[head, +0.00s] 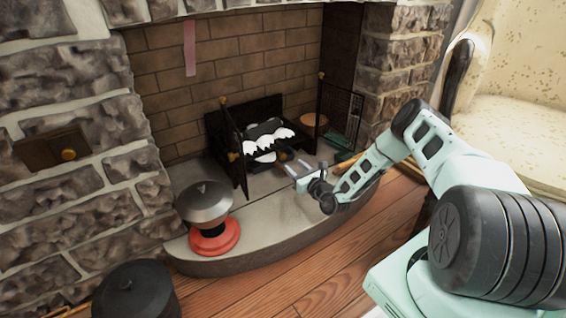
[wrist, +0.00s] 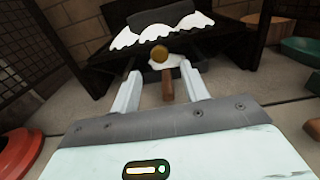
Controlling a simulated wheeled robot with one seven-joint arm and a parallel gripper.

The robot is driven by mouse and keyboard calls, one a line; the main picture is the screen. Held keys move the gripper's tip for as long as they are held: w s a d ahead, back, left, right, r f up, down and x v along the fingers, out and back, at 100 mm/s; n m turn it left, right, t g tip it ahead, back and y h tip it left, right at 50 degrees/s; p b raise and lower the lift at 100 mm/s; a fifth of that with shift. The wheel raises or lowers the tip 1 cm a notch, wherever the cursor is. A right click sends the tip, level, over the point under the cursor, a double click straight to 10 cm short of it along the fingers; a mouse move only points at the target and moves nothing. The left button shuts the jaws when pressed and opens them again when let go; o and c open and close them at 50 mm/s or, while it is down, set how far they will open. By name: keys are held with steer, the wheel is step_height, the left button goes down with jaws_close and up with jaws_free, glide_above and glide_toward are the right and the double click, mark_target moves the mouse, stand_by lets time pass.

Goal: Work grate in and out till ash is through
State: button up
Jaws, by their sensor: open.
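The black grate (head: 267,126) stands in the fireplace with a scalloped white layer, apparently ash (head: 268,141), along its front. In the wrist view the ash (wrist: 150,36) lies straight ahead, above a round brass knob (wrist: 159,54). A short brown handle (wrist: 168,86) shows below the knob, between my fingers. I cannot tell how the handle joins the grate. My gripper (wrist: 160,74) is open, with one pale finger on each side of the handle and a visible gap to it. In the head view my gripper (head: 291,164) is low, just in front of the grate.
Black mesh screens stand left (head: 233,150) and right (head: 335,108) of the grate. A grey-topped red object (head: 213,240) stands on the hearth's front left. A terracotta bowl (wrist: 263,23) and a green dish (wrist: 300,50) lie at right. The stone hearth (head: 270,220) is bare in front.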

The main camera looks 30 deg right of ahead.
mark_target(284, 156)
steer(key=w+b, duration=0.2)
steer(key=w, duration=0.1)
steer(key=w+b, duration=0.1)
steer(key=w, duration=0.3)
steer(key=shift+w+a+f+b, duration=0.15)
steer(key=shift+w+b, duration=0.15)
steer(key=shift+b, duration=0.1)
steer(key=shift+w, duration=0.65)
jaws_close()
steer(key=shift+s+r+p, duration=0.3)
steer(key=shift+s+p, duration=0.05)
steer(key=shift+s, duration=0.05)
steer(key=s+p, duration=0.3)
steer(key=shift+s+p, duration=0.3)
steer(key=shift+s+f, duration=0.1)
steer(key=shift+f, duration=0.2)
